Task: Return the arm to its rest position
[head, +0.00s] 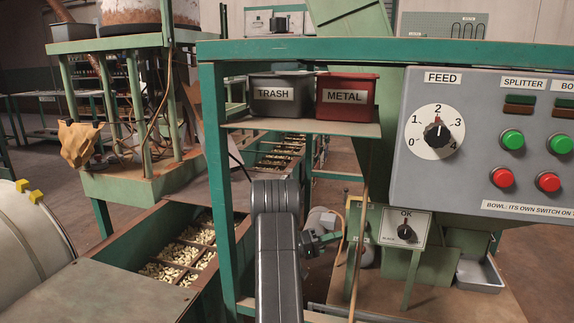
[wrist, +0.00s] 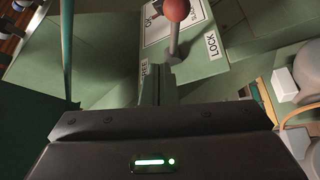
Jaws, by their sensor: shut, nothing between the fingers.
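My arm (head: 277,250) rises from the bottom middle of the head view and bends at its top. My gripper (head: 335,237) shows small to the right of the arm, partly hidden by it. In the wrist view my gripper (wrist: 158,72) points away from the camera, its narrow fingers together and empty. A lever with an orange-red ball knob (wrist: 177,10) stands just beyond the fingertips on a green panel. I cannot tell whether the fingers touch its base.
A LOCK label (wrist: 213,45) is beside the lever. A green frame post (head: 215,190) stands left of my arm. TRASH (head: 273,110) and METAL (head: 345,112) bins sit on a shelf above it. The grey control panel (head: 470,110) is at right. A trough of nuts (head: 125,265) runs at left.

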